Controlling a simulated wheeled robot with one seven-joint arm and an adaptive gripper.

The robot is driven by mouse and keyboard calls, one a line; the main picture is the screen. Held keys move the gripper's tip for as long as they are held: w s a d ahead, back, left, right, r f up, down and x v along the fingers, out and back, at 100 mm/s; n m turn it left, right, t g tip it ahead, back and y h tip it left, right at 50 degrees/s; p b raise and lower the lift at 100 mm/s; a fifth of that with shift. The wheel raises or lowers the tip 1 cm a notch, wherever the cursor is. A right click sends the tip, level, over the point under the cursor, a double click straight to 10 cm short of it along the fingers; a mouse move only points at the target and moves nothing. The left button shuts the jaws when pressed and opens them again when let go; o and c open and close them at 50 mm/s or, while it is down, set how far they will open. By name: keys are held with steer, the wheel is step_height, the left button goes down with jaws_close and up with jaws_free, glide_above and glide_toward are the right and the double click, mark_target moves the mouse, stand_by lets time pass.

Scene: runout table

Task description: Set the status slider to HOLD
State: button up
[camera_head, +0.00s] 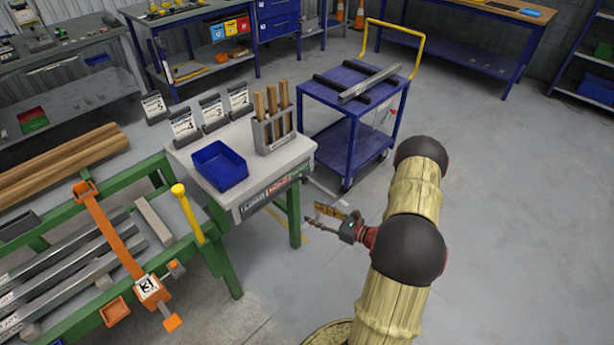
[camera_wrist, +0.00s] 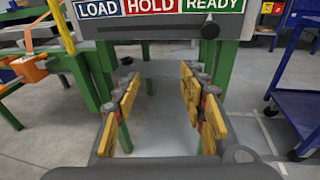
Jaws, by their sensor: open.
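The status slider's panel (camera_head: 268,194) is on the front edge of the small grey-topped table. In the wrist view the panel (camera_wrist: 151,7) reads LOAD in blue, HOLD in red and READY in green, left to right. A dark slot runs below the words, and a dark round slider knob (camera_wrist: 210,27) sits under READY. My gripper (camera_head: 326,216) is in front of the table, to the right of the panel in the head view. In the wrist view its yellow-padded fingers (camera_wrist: 160,98) are spread wide, empty, below the panel and apart from the knob.
A blue bin (camera_head: 219,166) and a holder with wooden handles (camera_head: 272,130) stand on the table. Green table legs are behind my fingers. A blue cart (camera_head: 345,135) stands to the right. The floor around my gripper is mostly clear.

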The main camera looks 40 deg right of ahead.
mark_target(306, 182)
steer(key=w+d+r+m+t+h, duration=0.2)
steer(key=w+d+r+h, duration=0.15)
steer(key=d, duration=0.35)
steer(key=shift+y, duration=0.25)
steer(key=w, duration=0.2)
steer(key=w+b, duration=0.1)
steer(key=w, duration=0.1)
steer(key=w+a+b, duration=0.1)
steer(key=w, duration=0.1)
steer(key=shift+w+r, duration=0.2)
steer(key=shift+w, duration=0.2)
steer(key=c, duration=0.3)
steer(key=c, duration=0.8)
steer(key=shift+a, duration=0.15)
